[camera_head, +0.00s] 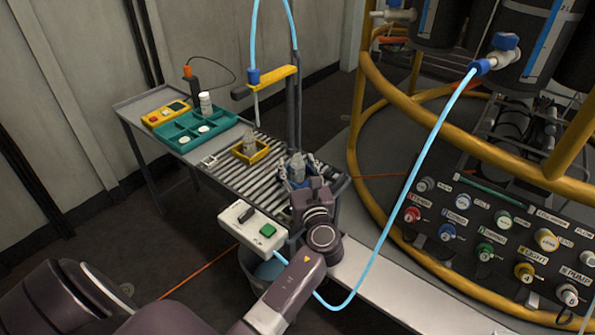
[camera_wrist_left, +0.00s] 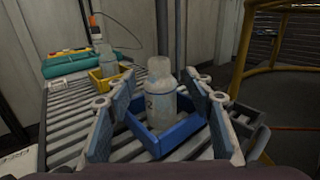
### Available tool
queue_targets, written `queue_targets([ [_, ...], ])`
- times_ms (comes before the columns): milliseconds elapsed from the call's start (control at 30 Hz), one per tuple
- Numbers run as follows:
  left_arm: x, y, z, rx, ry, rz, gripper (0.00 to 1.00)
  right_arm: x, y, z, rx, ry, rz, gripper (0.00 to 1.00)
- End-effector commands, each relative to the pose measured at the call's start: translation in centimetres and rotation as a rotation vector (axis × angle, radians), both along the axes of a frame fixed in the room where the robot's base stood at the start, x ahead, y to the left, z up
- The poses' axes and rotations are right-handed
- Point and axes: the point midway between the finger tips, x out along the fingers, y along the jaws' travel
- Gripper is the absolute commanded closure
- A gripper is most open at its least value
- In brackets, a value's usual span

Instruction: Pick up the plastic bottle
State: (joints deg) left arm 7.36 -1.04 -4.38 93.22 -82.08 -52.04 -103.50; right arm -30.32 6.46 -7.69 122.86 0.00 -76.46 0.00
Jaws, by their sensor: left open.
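A translucent plastic bottle (camera_wrist_left: 161,100) stands upright in a blue square holder (camera_wrist_left: 172,145) on the roller table; in the head view the bottle (camera_head: 298,166) is partly hidden by my gripper. My left gripper (camera_wrist_left: 160,82) is open, with one finger on each side of the bottle. Gaps show between the fingers and the bottle. In the head view the left gripper (camera_head: 298,172) comes over the near end of the rollers. A second bottle (camera_head: 249,140) stands in a yellow holder (camera_head: 238,157) farther back. My right gripper is not in view.
A teal tray (camera_head: 180,128), a white bottle (camera_head: 205,101) and a yellow button box (camera_head: 166,112) are at the far table end. A white switch box (camera_head: 253,229) is at the near side. A blue hose (camera_head: 420,155) hangs right of my arm. Yellow rails stand right.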

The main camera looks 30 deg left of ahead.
Motion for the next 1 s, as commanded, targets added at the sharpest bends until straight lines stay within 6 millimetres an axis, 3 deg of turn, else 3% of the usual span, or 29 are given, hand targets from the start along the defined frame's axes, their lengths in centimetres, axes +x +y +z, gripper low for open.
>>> queue_targets([
  [233, 0.10, 0.11, 0.01, 0.000, 0.000, 0.000, 0.53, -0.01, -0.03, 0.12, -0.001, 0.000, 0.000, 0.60],
  [533, 0.08, 0.09, 0.00, 0.000, 0.000, 0.000, 0.85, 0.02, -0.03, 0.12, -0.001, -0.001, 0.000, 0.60],
  [1000, 0.08, 0.09, 0.37, -0.001, -0.001, 0.000, 0.85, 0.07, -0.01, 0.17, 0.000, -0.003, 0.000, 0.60],
])
